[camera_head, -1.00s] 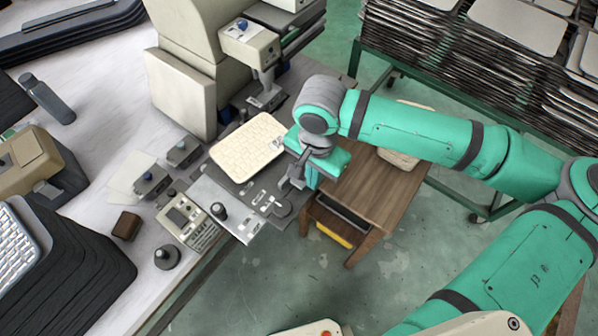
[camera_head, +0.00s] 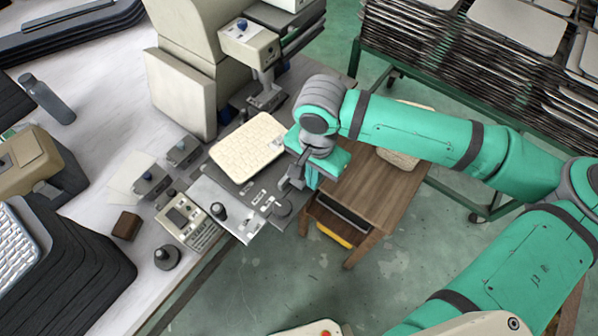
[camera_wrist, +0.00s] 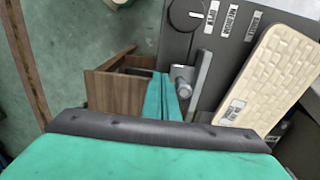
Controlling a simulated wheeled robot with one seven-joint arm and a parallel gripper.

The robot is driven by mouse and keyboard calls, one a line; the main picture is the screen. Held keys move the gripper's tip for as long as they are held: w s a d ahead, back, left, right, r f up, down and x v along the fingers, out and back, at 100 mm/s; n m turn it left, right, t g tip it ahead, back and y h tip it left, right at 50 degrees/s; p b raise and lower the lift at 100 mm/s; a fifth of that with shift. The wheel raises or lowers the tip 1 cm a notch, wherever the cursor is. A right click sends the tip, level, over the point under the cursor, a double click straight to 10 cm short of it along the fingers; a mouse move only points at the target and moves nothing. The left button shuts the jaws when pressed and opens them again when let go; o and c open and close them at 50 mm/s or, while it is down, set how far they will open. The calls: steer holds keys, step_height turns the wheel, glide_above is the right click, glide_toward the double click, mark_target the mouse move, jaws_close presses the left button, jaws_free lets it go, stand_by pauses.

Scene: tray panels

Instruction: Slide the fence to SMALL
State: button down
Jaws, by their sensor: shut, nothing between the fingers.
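The fence is a narrow grey bar (camera_wrist: 201,85) with a round metal knob on the dark plate. It shows in part in the head view (camera_head: 294,181). My gripper (camera_wrist: 162,82) is shut and empty. Its teal fingers are close beside the knob, on the side away from the cream panel; I cannot tell whether they touch. In the head view my gripper (camera_head: 312,178) is over the plate's right edge. White size labels (camera_wrist: 232,19) lie on the plate beyond the fence; the middle one seems to read MEDIUM, the others are hard to read.
A cream textured tray panel (camera_head: 247,147) lies on the machine beside the fence. A round dark dial (camera_wrist: 185,14) is near the labels. A brown wooden stand (camera_head: 385,195) is right of the machine. A grey control box (camera_head: 190,221) stands at its left.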

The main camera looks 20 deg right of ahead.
steer(key=shift+w+a, duration=1.1)
steer(key=shift+w, duration=0.3)
steer(key=shift+w+a, duration=1.05)
steer(key=shift+w, duration=0.3)
steer(key=shift+s+d, duration=0.35)
steer(key=shift+s, duration=0.1)
steer(key=shift+r, duration=3.55)
